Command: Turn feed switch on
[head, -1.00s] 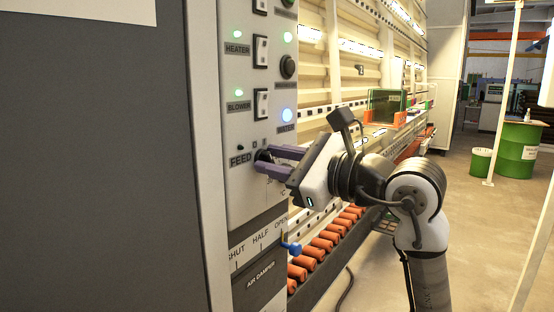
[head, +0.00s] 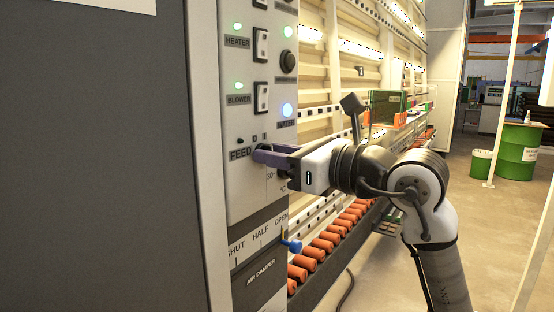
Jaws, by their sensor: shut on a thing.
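A small lamp (head: 240,141) above the label is dark. My gripper (head: 259,153), with purple fingers, is at the panel and shut on the feed switch. The gripper body is rolled so that the fingers look stacked in line with each other.
The green lamps of the heater (head: 238,26) and blower (head: 239,86) and the bluish water lamp (head: 287,110) are lit. A blue-handled damper lever (head: 291,246) sticks out below my gripper. Orange rollers (head: 322,244) run along the machine. Open floor lies to the right.

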